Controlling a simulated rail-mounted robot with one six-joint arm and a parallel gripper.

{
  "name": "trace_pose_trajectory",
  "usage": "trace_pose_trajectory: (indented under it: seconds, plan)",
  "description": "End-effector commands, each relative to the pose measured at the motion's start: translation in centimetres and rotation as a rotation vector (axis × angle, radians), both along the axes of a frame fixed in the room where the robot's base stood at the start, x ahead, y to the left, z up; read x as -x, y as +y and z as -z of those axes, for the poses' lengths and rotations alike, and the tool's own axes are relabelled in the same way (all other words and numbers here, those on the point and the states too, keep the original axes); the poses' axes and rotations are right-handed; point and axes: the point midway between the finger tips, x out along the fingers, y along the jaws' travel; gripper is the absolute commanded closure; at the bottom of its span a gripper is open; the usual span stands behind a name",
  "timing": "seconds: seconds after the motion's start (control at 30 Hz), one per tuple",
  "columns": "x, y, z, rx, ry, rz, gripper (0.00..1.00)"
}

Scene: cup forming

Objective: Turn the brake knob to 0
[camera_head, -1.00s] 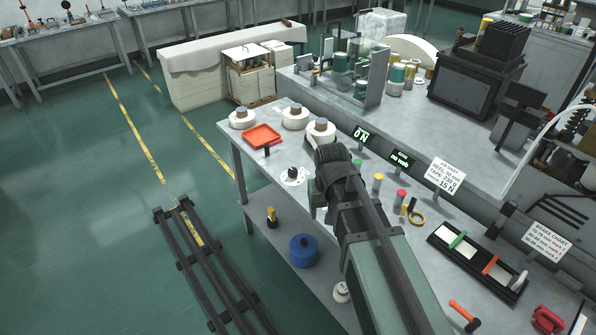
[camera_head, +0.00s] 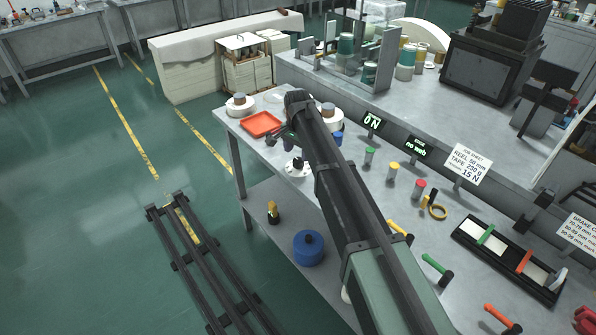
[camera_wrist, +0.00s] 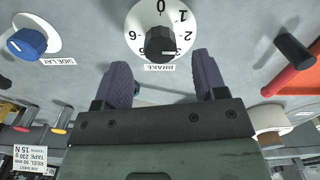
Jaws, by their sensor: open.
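The brake knob (camera_wrist: 160,44) is black and sits at the centre of a white dial (camera_wrist: 135,28) marked 0 to 6, seen upside down in the wrist view with its BRAKE label. A small white mark on the knob faces right, towards the 3. In the head view the knob (camera_head: 298,162) and dial stand near the table's front edge. My gripper (camera_wrist: 162,66) is open and empty. Its two purple-grey fingers reach towards the dial, one on each side of the knob in the picture, apart from it. In the head view my arm hides most of my gripper.
A blue SIDE LAY knob (camera_wrist: 27,43) is at the left in the wrist view. White reels (camera_head: 240,108) stand behind. Several coloured-topped posts (camera_head: 393,172) stand to the right.

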Motion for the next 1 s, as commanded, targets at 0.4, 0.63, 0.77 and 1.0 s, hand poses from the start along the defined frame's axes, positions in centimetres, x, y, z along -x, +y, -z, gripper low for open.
trace_pose_trajectory:
  seconds: [0.4, 0.63, 0.77, 1.0]
  plan:
    - [0.0, 0.0, 4.3, 0.000, 0.000, 0.000, 0.35]
    - [0.0, 0.0, 4.3, 0.000, 0.000, -0.001, 0.58]
    - [0.0, 0.0, 4.3, 0.000, 0.000, -0.001, 0.78]
    - [0.0, 0.0, 4.3, 0.000, 0.000, -0.009, 0.84]
